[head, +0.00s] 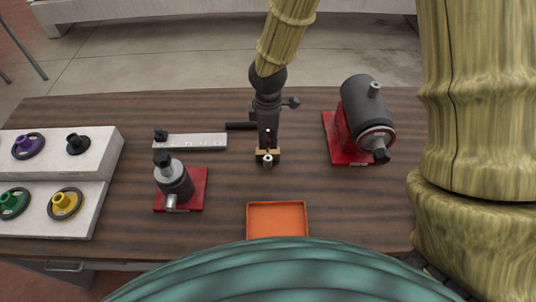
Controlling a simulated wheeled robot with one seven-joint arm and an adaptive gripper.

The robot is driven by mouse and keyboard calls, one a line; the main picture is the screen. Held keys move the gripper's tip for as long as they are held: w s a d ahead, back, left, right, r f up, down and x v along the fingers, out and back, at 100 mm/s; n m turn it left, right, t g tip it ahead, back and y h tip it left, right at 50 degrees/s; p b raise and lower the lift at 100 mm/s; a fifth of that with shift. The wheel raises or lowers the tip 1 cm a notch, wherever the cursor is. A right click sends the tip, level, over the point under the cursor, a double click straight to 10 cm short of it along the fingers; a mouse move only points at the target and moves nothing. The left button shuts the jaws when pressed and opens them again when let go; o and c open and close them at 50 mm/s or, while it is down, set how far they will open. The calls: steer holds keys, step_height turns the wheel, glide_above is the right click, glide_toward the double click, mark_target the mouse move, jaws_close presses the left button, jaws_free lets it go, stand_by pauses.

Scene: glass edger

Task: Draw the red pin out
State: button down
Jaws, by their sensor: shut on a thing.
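My gripper (268,145) comes down from the top of the picture in the head view, at the middle of the table. Its fingers are shut on a small red pin (267,139), of which only a narrow red strip shows between the dark fingers. Directly below the fingertips is a small tan block (262,156) with a silver round part (268,160) at its front. The fingers hide most of the pin, so I cannot tell how deep it sits in the block.
An orange tray (277,206) lies in front. A dark cylinder on a red base (342,140) stands right; a smaller one on a red plate (192,190) stands left. A light metal bar (195,142) lies behind it. A white stepped rack (85,160) with coloured knobs fills the far left.

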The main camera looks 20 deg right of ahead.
step_height(320, 180, up, 4)
steer(key=p, duration=0.3)
steer(key=shift+p, duration=0.4)
